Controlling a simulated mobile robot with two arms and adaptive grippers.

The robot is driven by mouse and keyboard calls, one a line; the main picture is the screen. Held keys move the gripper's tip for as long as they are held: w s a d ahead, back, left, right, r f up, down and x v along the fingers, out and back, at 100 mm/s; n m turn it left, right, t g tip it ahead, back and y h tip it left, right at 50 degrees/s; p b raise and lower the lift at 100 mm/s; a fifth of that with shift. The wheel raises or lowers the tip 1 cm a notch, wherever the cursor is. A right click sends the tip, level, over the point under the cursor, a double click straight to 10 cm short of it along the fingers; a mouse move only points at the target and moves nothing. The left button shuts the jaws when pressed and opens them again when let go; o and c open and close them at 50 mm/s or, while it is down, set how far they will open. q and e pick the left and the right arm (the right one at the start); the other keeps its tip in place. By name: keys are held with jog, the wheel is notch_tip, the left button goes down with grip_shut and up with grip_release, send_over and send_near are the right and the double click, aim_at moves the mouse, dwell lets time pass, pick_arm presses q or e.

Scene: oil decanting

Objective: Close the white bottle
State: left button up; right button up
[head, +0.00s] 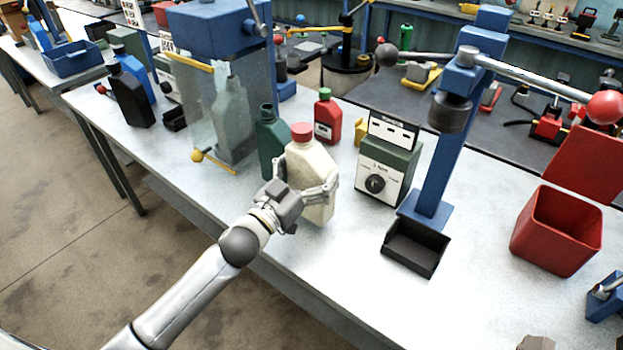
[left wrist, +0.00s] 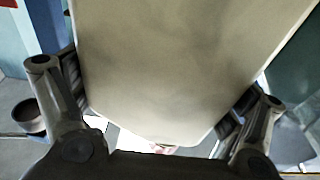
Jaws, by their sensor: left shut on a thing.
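The white bottle (head: 310,158) is cream-white and upright, with a red cap (head: 301,131) on its neck, in the middle of the head view. Whether the cap is fully tightened cannot be told. My left gripper (head: 306,190) is shut around the bottle's body from the near side. In the left wrist view the bottle (left wrist: 190,65) fills the space between the two fingers, and its cap is out of that frame. Whether its base touches the table cannot be told. My right gripper is not in view.
A dark green bottle (head: 269,145) stands close at the left of the white one, and a red bottle with a green cap (head: 326,118) behind it. A green-white device (head: 385,172), a blue lever press (head: 445,150) and a red bin (head: 556,240) stand to the right. The table front (head: 340,290) is clear.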

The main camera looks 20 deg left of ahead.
pick_arm(q)
notch_tip(320, 180, down, 2)
jog(key=shift+f, duration=0.35)
jog(key=shift+f, duration=0.1)
jog(key=o, duration=1.7)
jog(key=shift+f, duration=0.15)
jog(key=shift+c, duration=0.2)
jog(key=shift+s, duration=0.1)
jog(key=shift+r, duration=0.2)
